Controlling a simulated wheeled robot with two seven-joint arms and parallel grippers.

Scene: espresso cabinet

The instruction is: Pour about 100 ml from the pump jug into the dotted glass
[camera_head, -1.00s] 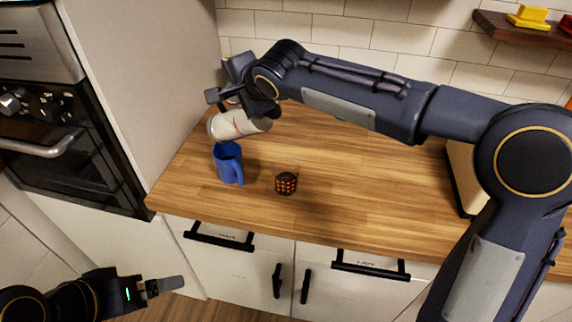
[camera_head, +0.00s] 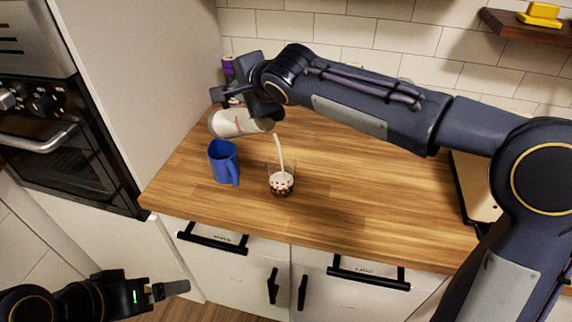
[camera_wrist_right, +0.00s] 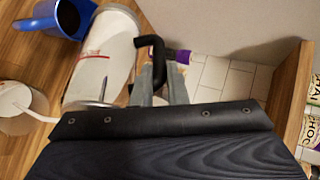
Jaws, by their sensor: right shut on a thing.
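The pump jug (camera_head: 236,123), white with a red mark, is tipped nearly on its side above the counter. A white stream runs from its right end into the dotted glass (camera_head: 281,184). The glass stands upright and has white liquid in it; it also shows at the left edge of the right wrist view (camera_wrist_right: 18,122). My right gripper (camera_wrist_right: 160,85) is shut on the jug's black handle (camera_wrist_right: 152,45). My left gripper (camera_head: 172,289) hangs low at the left, away from the counter and empty; its finger gap is unclear.
A blue mug (camera_head: 223,162) stands on the wooden counter (camera_head: 350,195) just left of the glass, below the jug. A purple-topped item (camera_head: 228,66) stands behind my right gripper.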

